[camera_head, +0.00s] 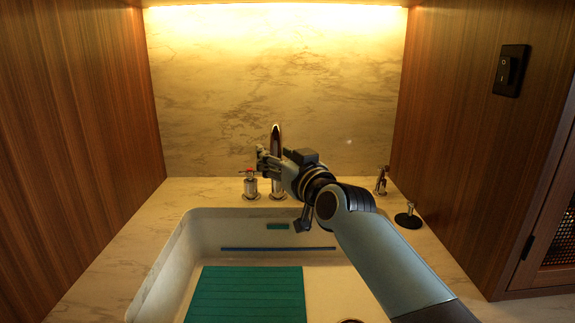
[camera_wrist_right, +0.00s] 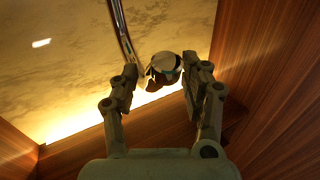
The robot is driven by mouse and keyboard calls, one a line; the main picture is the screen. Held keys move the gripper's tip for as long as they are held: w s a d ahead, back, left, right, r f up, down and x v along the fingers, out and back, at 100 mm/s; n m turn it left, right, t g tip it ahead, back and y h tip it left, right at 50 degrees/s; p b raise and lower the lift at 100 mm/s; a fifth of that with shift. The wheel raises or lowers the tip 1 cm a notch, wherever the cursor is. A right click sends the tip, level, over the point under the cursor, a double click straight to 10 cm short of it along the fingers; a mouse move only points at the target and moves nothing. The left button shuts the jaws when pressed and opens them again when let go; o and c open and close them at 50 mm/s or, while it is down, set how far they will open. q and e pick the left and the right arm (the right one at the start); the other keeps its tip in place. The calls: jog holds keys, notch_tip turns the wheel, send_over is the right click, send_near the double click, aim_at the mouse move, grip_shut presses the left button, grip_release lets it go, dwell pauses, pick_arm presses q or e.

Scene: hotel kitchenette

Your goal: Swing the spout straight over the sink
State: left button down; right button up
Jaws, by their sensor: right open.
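The chrome spout (camera_head: 276,136) rises at the back of the sink (camera_head: 173,262), partly hidden behind my right gripper. My right gripper (camera_head: 264,164) is in front of the spout, its arm coming in from the lower right. In the right wrist view the shiny tube of the spout (camera_wrist_right: 123,30) runs down from the top edge to a round end (camera_wrist_right: 164,66). That end shows between the two fingers of the open right gripper (camera_wrist_right: 162,80). I cannot tell whether a finger touches it. My left gripper is out of view.
A tap handle with a red mark (camera_head: 250,184) stands left of the spout base. A small tap-like fitting (camera_head: 381,181) and a black knob (camera_head: 408,217) are at the right. A green ribbed mat (camera_head: 246,295) lies in the sink. Wooden walls close both sides.

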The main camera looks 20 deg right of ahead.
jog(key=s+d, duration=0.1)
jog(key=s, duration=1)
jog(key=shift+f, duration=0.15)
